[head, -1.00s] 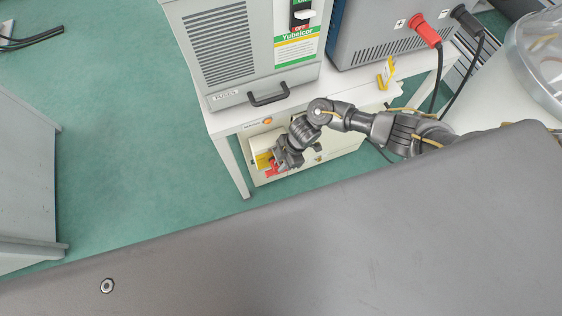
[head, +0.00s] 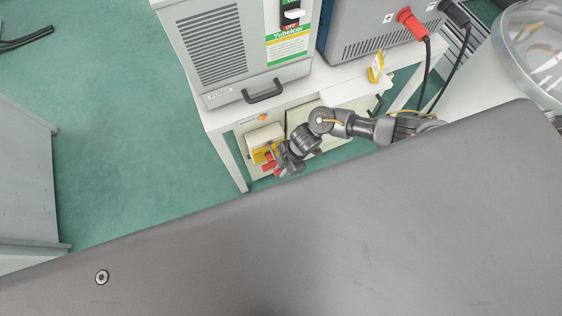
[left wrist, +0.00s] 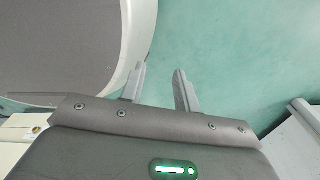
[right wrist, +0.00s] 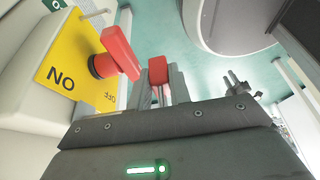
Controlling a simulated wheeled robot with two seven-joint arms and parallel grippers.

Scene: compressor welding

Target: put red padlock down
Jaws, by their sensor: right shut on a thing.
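My right gripper (right wrist: 158,78) is shut on the red padlock (right wrist: 158,70), which stands up between its fingertips in the right wrist view. To its left, apart from it in that picture, is a red rotary handle (right wrist: 122,54) on a yellow plate (right wrist: 70,70) marked ON and OFF. In the head view my right gripper (head: 280,168) is in front of the yellow plate (head: 262,155), low on the white cart; the padlock is hard to separate from the gripper there. My left gripper (left wrist: 158,75) is open and empty over green floor in the left wrist view.
The white cart (head: 215,122) carries a grey machine (head: 212,52) with a black handle and a second unit (head: 375,35) with red and black plugs. A yellow tag (head: 376,67) stands at the cart's edge. Open green floor (head: 130,130) lies to the left.

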